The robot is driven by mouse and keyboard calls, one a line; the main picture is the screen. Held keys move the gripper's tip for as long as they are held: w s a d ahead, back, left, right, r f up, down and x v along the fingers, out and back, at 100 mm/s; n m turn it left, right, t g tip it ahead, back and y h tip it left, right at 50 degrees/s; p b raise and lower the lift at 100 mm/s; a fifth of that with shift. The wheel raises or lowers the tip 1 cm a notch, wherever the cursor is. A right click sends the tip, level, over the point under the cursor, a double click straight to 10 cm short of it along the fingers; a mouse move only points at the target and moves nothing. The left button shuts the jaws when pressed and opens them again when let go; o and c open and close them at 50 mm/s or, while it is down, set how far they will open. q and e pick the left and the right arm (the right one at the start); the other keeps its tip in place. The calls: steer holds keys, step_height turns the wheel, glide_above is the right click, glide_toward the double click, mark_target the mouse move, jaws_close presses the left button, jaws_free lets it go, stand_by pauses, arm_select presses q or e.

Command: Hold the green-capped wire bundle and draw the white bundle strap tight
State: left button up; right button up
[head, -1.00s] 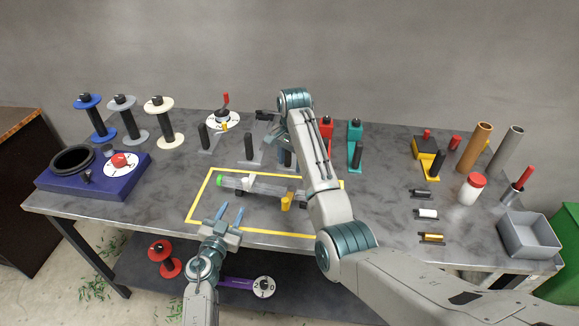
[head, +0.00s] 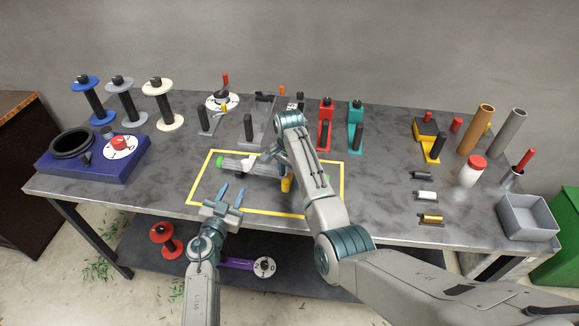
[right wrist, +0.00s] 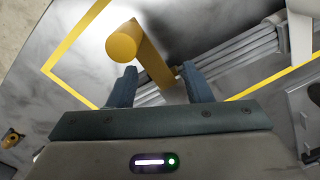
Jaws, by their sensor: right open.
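The grey wire bundle (head: 235,163) lies across the yellow-outlined area, with a green cap (head: 220,160) at its left end. My left gripper (head: 231,195) is open and empty, in front of the bundle and apart from it. My right gripper is mostly hidden by my arm in the head view. In the right wrist view my right gripper (right wrist: 160,85) is open, and the bundle (right wrist: 235,50) runs behind its fingers. A yellow round-ended bar (right wrist: 122,40) shows just beyond them. I cannot make out the white strap for certain.
Several stands and spools line the back, including a red stand (head: 326,125) and a teal stand (head: 355,125). A purple base (head: 95,165) is at left. A grey tray (head: 527,215) is at right.

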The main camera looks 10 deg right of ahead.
steer(key=shift+f, duration=0.1)
jaws_close()
steer(key=c, duration=0.9)
jaws_free()
steer(key=o, duration=0.4)
